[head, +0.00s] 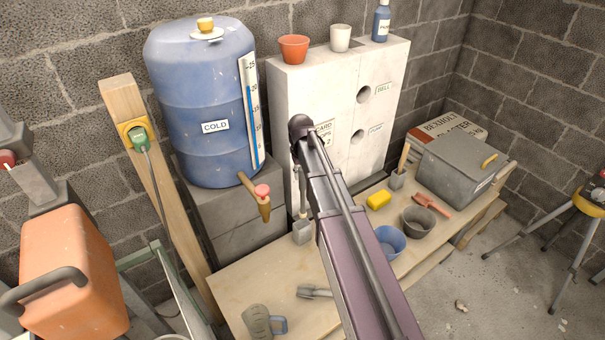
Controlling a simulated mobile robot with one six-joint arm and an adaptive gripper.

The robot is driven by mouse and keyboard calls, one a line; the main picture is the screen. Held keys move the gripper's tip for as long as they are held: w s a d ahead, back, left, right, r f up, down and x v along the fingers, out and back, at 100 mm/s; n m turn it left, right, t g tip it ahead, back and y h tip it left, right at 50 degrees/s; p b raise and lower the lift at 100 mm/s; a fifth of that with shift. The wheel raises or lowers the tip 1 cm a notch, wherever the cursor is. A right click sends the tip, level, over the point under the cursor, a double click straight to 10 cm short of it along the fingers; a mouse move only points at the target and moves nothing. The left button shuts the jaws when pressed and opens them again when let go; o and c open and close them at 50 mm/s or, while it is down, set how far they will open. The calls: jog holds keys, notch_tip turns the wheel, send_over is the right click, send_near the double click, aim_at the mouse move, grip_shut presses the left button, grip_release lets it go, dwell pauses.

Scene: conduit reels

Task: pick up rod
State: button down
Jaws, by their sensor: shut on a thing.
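My arm rises from the bottom edge across the middle of the head view, with its dark rounded end in front of the white block panel. No gripper fingers can be made out. A slim grey upright shaft (303,203) shows just left of my arm, above a small grey block (302,232) on the wooden bench (240,287). I cannot tell whether this shaft is the rod. No other loose rod is clear, and my arm hides part of the bench and panel.
A blue barrel (205,95) with a wooden tap stands left of the white panel (300,88). The bench also bears a yellow sponge (379,200), a blue bowl (390,241), a dark bowl (419,220) and a grey toolbox (458,172). An orange container (70,275) is at left.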

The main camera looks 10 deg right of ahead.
jog(key=shift+r+p, duration=1.65)
jog(key=shift+r, duration=0.45)
jog(key=shift+s, duration=0.1)
